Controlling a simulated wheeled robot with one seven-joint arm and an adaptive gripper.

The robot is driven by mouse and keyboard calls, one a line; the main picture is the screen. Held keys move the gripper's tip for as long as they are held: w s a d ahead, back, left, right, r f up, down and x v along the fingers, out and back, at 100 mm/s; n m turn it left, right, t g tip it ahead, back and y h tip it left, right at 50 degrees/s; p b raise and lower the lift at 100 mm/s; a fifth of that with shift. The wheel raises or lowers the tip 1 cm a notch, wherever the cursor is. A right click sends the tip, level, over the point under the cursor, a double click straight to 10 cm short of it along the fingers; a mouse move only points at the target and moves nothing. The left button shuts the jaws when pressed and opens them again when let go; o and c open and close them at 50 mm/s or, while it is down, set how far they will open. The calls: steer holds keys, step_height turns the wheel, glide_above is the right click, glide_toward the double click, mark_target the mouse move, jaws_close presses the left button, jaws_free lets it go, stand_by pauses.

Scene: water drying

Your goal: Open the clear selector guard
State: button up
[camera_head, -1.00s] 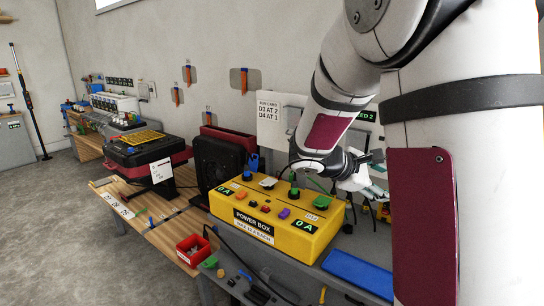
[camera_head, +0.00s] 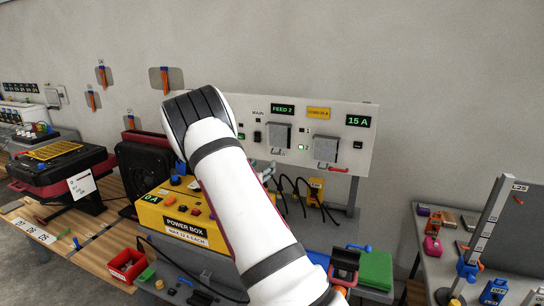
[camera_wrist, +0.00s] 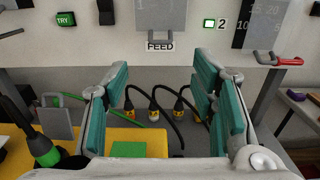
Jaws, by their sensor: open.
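A white wall panel (camera_head: 360,110) carries two grey see-through covers. The right cover (camera_head: 326,148), with a red handle at its lower edge, hangs down shut; in the wrist view this cover (camera_wrist: 262,24) shows the marks 10, 15 and 20 through it, so it looks like the selector guard. Its red handle (camera_wrist: 289,61) sticks out at the right edge of the wrist view. My gripper (camera_wrist: 160,105) is open and empty, its teal fingers pointing at the panel, lower than the guard and left of it. In the head view my arm hides much of the gripper.
The left cover (camera_head: 279,135) hangs above the FEED label (camera_wrist: 160,46). Several black cables (camera_wrist: 153,106) with yellow plugs loop below the panel. A yellow power box (camera_head: 155,215) stands at the left. A green block (camera_head: 374,269) and a blue lever lie at the lower right.

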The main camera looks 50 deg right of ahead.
glide_toward(276, 140)
steer(key=w+d+f, duration=0.2)
steer(key=d+f, duration=0.3)
steer(key=d, duration=0.1)
steer(key=shift+w, duration=0.15)
jaws_close()
